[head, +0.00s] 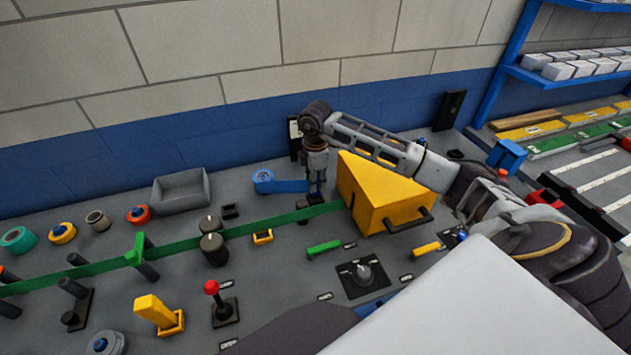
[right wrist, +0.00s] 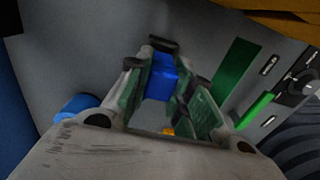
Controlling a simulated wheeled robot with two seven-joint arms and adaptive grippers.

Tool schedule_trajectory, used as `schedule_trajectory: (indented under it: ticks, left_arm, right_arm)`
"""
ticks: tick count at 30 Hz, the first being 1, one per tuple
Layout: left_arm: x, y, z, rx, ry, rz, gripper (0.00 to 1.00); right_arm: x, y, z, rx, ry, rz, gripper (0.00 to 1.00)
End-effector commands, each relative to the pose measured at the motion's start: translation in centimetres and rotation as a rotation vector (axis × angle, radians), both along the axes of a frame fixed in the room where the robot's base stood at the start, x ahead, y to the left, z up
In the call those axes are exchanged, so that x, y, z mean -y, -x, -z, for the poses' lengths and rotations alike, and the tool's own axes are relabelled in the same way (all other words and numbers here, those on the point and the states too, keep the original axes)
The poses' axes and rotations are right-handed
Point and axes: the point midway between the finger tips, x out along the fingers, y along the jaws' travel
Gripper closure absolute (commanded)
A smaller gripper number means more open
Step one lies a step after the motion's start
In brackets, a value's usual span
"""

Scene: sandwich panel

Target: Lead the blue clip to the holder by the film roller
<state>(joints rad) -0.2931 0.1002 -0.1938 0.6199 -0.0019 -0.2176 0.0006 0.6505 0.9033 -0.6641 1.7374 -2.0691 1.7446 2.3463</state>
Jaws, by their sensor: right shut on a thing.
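My right gripper (head: 316,196) is low over the panel, left of the yellow wedge-shaped box, its fingers pointing down. In the right wrist view, the gripper (right wrist: 160,85) is shut on a blue piece, the blue clip (right wrist: 163,76). A blue roll (head: 263,178) stands left of the gripper, with a blue strip (head: 292,186) reaching from it to the fingers. The roll also shows in the right wrist view (right wrist: 76,106). A small black holder (head: 229,211) and a small yellow holder (head: 263,237) lie nearby; I cannot tell which is the task's. My left gripper is not in view.
A green band (head: 180,243) runs across the panel past dark rollers (head: 212,240). The yellow box (head: 375,195) stands close right of the gripper. A grey tray (head: 181,191) is at the back left. A red-topped lever (head: 212,288) stands in front.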

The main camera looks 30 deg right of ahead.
Motion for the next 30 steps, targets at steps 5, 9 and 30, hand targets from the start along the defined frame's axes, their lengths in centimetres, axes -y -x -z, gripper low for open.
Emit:
schedule_trajectory:
  ticks: [5, 9, 30]
  left_arm:
    - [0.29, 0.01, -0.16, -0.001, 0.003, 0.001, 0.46]
    - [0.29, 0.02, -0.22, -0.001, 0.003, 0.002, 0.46]
    - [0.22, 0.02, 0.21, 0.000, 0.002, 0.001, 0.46]
  right_arm:
    - [-0.01, -0.02, -0.10, 0.000, 0.000, 0.000, 1.00]
    - [-0.01, -0.03, -0.10, 0.000, 0.000, 0.000, 1.00]
    - [-0.02, -0.03, 0.64, 0.000, 0.000, 0.000, 1.00]
